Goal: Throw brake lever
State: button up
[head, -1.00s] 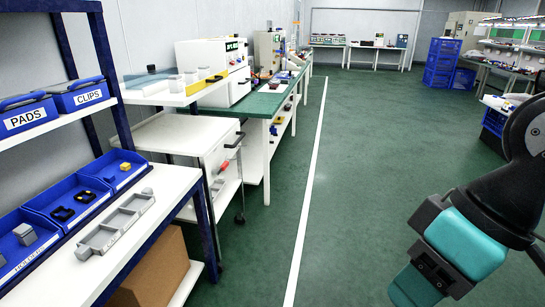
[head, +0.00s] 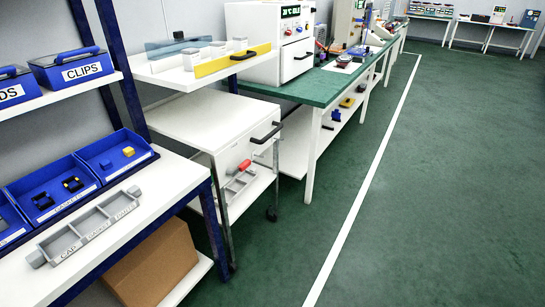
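A white wheeled cart (head: 205,119) stands between the blue-framed shelf and the green-topped bench. A black handle (head: 267,133) sticks out from its right end. A small red grip (head: 244,166) shows low on the same end, just above the cart's lower shelf; it looks like a lever, but its full shape and position are too small to tell. My gripper and arm are not in this view.
The shelf (head: 150,184) at left holds blue bins and a grey three-part tray (head: 92,228). A cardboard box (head: 155,268) sits below. A green-topped bench (head: 305,88) carries a white machine (head: 268,45). The green floor (head: 430,190) at right is clear.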

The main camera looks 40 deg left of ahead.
aim_at(246, 162)
jog(key=u, duration=0.15)
jog(key=i, duration=0.75)
jog(key=u, duration=1.15)
jog(key=i, duration=0.8)
jog(key=u, duration=0.85)
